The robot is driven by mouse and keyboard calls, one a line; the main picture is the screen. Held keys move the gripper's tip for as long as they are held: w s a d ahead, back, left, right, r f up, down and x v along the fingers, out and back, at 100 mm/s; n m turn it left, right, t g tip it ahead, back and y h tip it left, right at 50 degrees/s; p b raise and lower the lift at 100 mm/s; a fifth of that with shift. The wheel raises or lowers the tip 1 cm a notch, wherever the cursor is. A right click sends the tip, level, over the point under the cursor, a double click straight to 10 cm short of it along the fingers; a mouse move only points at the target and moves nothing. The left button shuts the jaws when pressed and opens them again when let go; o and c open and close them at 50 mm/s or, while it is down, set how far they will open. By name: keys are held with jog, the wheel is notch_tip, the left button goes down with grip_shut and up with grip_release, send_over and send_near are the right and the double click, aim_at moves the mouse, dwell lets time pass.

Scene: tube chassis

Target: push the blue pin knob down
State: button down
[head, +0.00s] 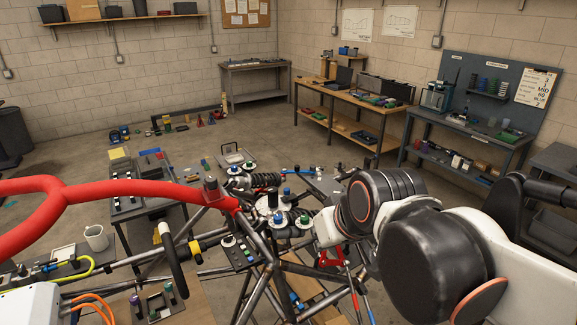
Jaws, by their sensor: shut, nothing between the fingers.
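Several small blue knobs stand on the tube chassis (258,245) in the middle of the head view. Another blue knob (286,191) stands a little farther back. I cannot tell for sure which is the pin knob. My gripper (325,229) is at the end of my arm, which comes in from the right. It is shut and empty, small in view and partly covered by my wrist. No contact with a knob is visible.
A thick red curved tube (125,192) crosses the left side. Black coil springs (264,181) and steel tubes crowd the chassis near my gripper. A small table (130,205) with parts stands left.

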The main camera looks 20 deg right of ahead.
jog(key=w+d+r+n+y, duration=0.1)
jog(key=w+r, duration=0.1)
jog(key=w, duration=0.6)
jog(key=w+d+r, duration=0.1)
jog(key=w+r, duration=0.1)
jog(key=w, duration=0.6)
jog(key=w+d+f, duration=0.2)
jog(key=w, duration=0.5)
jog(key=w+d+f+n+t, duration=0.1)
jog(key=w+d, duration=0.1)
jog(key=w, duration=0.6)
jog(key=shift+f+y+p, duration=0.35)
jog(key=shift+y, duration=0.05)
send_over(288, 190)
notch_tip(288, 190, down, 7)
jog(key=shift+s+d+r, duration=0.1)
notch_tip(288, 190, down, 3)
jog(key=shift+r, duration=0.2)
jog(key=shift+f, duration=0.85)
